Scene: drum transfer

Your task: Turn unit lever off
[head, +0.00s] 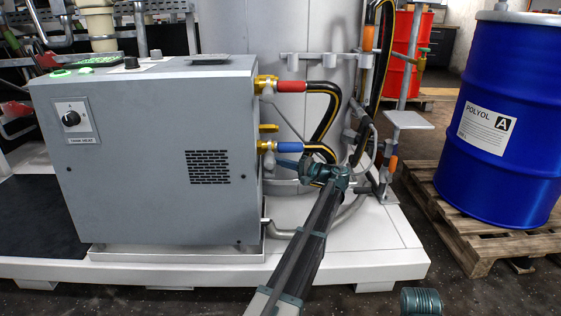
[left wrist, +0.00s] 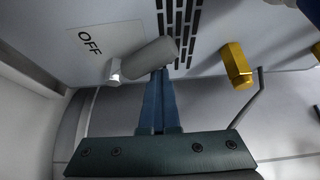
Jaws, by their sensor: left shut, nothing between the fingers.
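The grey unit (head: 150,165) stands left of centre in the head view. Its lever (left wrist: 148,60) shows in the left wrist view as a rounded grey handle on a pale pivot, beside a white plate marked OFF (left wrist: 90,42). My left gripper (left wrist: 161,72) is shut and empty. Its blue fingertips are at the lever's underside near the free end; I cannot tell whether they touch. In the head view the left gripper (head: 285,162) is beside the unit's right edge.
Brass fittings with a red sleeve (head: 291,86) and a blue sleeve (head: 290,147) stick out right of the unit, with black hoses (head: 328,105) behind. A blue drum (head: 512,120) stands on a wooden pallet (head: 470,235) at right. The white platform (head: 370,262) lies under the unit.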

